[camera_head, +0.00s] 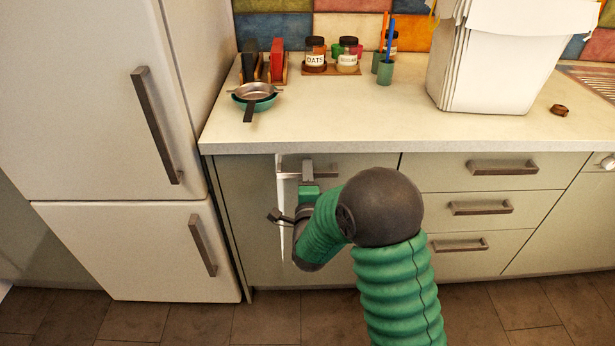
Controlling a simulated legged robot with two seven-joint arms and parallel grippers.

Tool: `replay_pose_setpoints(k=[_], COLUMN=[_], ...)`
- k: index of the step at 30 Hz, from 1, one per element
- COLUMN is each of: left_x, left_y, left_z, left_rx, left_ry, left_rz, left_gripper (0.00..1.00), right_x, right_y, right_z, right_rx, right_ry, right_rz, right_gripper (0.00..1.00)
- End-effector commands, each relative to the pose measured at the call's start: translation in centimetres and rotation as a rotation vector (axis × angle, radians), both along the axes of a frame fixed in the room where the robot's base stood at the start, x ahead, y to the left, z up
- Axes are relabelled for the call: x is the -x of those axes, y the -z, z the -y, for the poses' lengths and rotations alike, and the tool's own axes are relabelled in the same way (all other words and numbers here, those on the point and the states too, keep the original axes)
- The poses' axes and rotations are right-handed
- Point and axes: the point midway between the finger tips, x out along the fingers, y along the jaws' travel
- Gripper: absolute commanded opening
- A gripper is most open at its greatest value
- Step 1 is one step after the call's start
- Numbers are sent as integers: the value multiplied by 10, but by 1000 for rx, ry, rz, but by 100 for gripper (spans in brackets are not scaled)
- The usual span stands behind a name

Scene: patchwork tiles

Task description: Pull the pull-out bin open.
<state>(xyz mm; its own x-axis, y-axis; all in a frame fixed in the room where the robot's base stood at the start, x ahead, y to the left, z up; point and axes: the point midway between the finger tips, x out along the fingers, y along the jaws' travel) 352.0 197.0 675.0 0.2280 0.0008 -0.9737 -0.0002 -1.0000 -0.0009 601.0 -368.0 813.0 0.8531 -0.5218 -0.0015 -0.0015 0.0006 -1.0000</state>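The pull-out bin's tall grey-green front (238,215) is under the counter, between the fridge and the drawers. It looks about flush with the neighbouring fronts. Its horizontal bar handle (322,171) is near the top edge, partly hidden by my gripper. My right gripper (297,174) is at the left part of this handle, with its arm coming up from the lower right. The fingers overlap the handle in the picture; I cannot tell whether they are closed on it. A thin pale vertical strip (281,215) shows beside the gripper. My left gripper is out of view.
The white fridge (90,100) stands left of the bin front. Several drawers (490,208) with bar handles are to the right. The counter (400,115) above holds a pan (256,91), jars (348,55) and a large white container (500,65). The visible tiled floor (270,322) is clear.

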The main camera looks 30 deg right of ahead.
Motion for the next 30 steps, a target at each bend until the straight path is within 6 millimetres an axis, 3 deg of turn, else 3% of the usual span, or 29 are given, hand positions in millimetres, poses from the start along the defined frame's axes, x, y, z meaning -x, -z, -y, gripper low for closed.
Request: replay_pose_setpoints(k=[5, 15, 30], left_x=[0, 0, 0], left_y=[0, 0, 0], left_z=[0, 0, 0], left_rx=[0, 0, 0], left_ry=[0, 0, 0], left_rz=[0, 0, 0], left_gripper=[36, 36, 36], right_x=[0, 0, 0], right_y=[0, 1, 2], right_z=[0, 0, 0], right_rx=[0, -1, -3], right_ry=[0, 1, 1], right_rz=[0, -1, -4], right_gripper=[38, 0, 0])
